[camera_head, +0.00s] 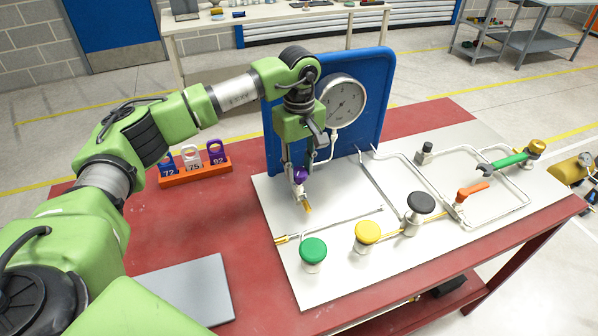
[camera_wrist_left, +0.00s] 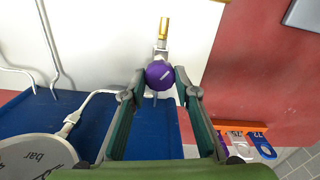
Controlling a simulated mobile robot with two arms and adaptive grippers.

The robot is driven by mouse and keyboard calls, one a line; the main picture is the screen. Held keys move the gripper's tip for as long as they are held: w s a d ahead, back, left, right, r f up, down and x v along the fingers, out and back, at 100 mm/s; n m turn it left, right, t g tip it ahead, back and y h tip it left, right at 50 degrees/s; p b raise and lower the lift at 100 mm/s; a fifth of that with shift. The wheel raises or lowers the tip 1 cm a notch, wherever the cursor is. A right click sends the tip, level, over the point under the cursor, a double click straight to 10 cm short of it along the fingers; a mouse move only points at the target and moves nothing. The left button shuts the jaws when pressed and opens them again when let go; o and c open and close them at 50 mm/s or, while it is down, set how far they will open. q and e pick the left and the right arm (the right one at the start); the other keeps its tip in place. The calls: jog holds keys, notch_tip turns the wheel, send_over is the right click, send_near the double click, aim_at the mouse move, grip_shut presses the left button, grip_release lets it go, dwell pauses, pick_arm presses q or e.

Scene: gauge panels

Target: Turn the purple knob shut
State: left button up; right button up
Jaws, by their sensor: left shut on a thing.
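The purple knob (camera_head: 300,175) sits on a small valve with a brass end (camera_head: 307,207), on the white panel below the gauge. My left gripper (camera_head: 297,180) points down at it, with its fingers on either side. In the left wrist view the purple knob (camera_wrist_left: 159,75) lies between the fingertips of my left gripper (camera_wrist_left: 160,90), which is shut on it. A white mark shows on the knob's face. The fingers partly cover the knob in the head view. My right gripper is not in view.
A round pressure gauge (camera_head: 342,99) stands before the blue back plate (camera_head: 376,85). Green (camera_head: 313,252), yellow (camera_head: 367,234) and black (camera_head: 420,205) knobs stand on the white panel. An orange tag rack (camera_head: 196,174) is left on the red table (camera_head: 185,235).

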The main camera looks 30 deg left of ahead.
aim_at(299, 172)
pick_arm(q)
jog(key=m+b, duration=0.2)
jog(key=m, duration=0.3)
jog(key=shift+m, duration=0.3)
jog(key=m+b, duration=0.1)
jog(key=m, duration=0.4)
jog(key=shift+b, duration=0.3)
jog(key=shift+m, duration=0.3)
jog(key=o, duration=1.1)
jog(key=shift+r, duration=0.1)
notch_tip(299, 172, up, 12)
